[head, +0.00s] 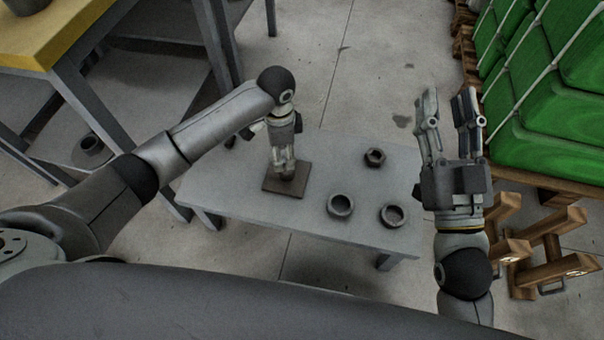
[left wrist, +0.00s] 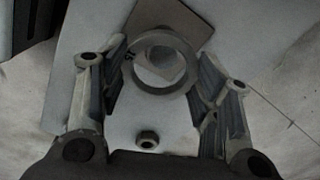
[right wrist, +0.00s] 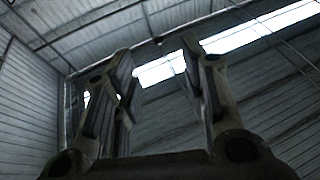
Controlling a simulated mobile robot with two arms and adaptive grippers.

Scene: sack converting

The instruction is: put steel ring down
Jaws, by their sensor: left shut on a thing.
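My left gripper (head: 287,168) points down over a brown square plate (head: 270,186) on the grey table (head: 235,195). In the left wrist view its fingers are shut on a grey steel ring (left wrist: 160,89), one finger on each side. The brown plate (left wrist: 185,18) shows behind the ring there. I cannot tell whether the ring touches the plate. In the head view the gripper mostly hides the ring. My right gripper (head: 449,108) is open, empty and pointing up, right of the table; the right wrist view shows only roof and walls beyond its fingers.
On the table stand a dark nut (head: 374,156) and two round hollow parts (head: 340,206) (head: 393,216), right of the plate. Green sacks (head: 550,110) on a pallet and wooden trestles (head: 540,235) stand at the right. A yellow-topped bench (head: 60,35) is at the upper left.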

